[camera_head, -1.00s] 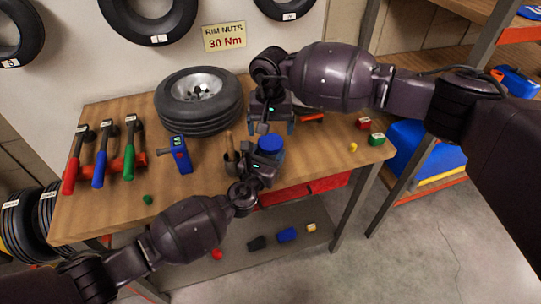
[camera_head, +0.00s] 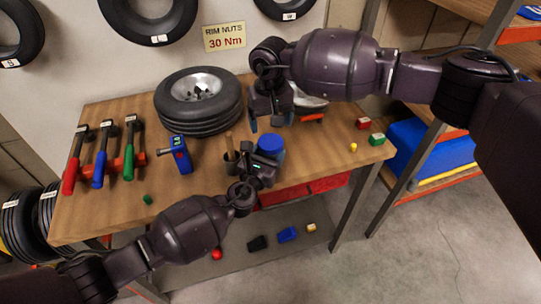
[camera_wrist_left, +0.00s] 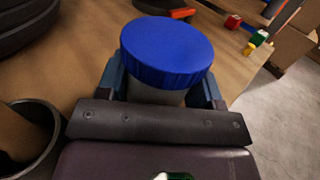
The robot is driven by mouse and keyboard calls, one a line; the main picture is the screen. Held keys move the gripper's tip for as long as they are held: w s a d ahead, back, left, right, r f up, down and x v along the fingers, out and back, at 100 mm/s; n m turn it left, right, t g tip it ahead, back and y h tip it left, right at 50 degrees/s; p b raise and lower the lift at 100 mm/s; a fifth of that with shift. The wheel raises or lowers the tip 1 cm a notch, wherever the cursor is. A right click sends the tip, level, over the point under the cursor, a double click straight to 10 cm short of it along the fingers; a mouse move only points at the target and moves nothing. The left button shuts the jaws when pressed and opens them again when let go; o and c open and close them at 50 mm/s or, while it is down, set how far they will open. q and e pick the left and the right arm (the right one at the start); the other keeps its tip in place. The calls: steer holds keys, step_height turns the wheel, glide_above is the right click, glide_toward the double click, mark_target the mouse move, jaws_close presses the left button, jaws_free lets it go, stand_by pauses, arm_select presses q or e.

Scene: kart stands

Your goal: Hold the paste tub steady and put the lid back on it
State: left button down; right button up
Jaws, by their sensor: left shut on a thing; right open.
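The paste tub, a pale grey cylinder (camera_wrist_left: 155,94), stands upright on the bench. Its blue lid (camera_head: 270,143) sits on top of it and looks level in the left wrist view (camera_wrist_left: 167,45); I cannot tell how tightly it is seated. My left gripper (camera_head: 262,168) is shut on the tub's body, with a finger on each side below the lid. My right gripper (camera_head: 271,122) is open and empty, just behind and above the lid, apart from it. Most of the tub's body is hidden by the lid and my left gripper.
A cup with a wooden handle (camera_head: 229,157) stands close left of the tub. A tyre on a rim (camera_head: 199,100) lies behind left. A torque tool (camera_head: 180,155) and several hammers (camera_head: 102,155) lie left. Small blocks (camera_head: 376,139) lie at the right edge.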

mark_target(270, 141)
steer(key=shift+f, duration=3.3)
steer(key=shift+c, duration=0.2)
steer(key=c, duration=0.7)
steer(key=shift+m, duration=1.6)
steer(key=o, duration=1)
steer(key=shift+r, duration=0.1)
steer(key=shift+r, duration=2.15)
